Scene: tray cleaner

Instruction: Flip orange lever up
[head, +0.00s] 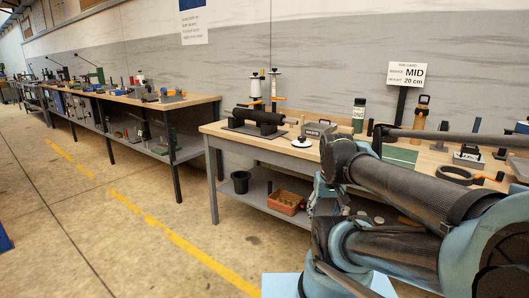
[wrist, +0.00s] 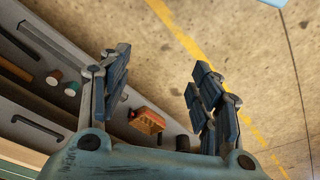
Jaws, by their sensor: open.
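I cannot single out the orange lever for sure. In the head view my arm covers part of the bench's right side, and the fingers cannot be made out there.
Floor (head: 120,240) at left is clear.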

